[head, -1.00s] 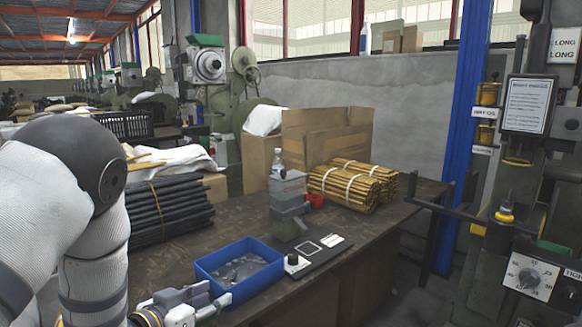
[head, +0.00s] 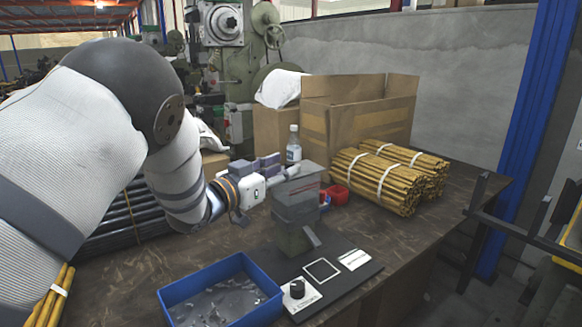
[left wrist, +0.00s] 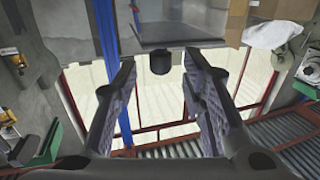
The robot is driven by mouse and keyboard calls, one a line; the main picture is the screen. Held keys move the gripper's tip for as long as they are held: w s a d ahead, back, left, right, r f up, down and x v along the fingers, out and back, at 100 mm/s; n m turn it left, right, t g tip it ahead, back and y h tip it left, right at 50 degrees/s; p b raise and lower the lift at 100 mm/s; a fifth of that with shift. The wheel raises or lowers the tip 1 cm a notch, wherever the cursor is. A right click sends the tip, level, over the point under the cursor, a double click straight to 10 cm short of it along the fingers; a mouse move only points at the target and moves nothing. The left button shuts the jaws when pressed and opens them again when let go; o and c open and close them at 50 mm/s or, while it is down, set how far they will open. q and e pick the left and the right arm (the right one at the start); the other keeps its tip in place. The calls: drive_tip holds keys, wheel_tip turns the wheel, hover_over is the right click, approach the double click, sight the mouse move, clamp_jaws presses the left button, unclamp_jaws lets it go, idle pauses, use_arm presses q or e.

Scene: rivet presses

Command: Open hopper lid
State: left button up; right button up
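The hopper (head: 296,213) is a small grey box on a stand at the middle of the table. Its lid (head: 308,173) lies flat on top and looks closed. My left gripper (head: 279,169) is open beside the hopper's upper left edge in the head view. In the left wrist view the grey hopper (left wrist: 180,30) is at the top. A dark round knob (left wrist: 160,63) shows between the spread, patterned fingers of my left gripper (left wrist: 161,68), with space on both sides. I cannot tell how far the knob is in depth. My right gripper is not in view.
A blue bin (head: 218,295) of small metal parts stands in front of the hopper, beside a dark control panel with a knob (head: 297,288). The table's right part is bare.

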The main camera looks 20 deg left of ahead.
sight(286, 165)
use_arm(q)
drive_tip(key=shift+x, duration=1.5)
drive_tip(key=shift+r, duration=0.1)
clamp_jaws()
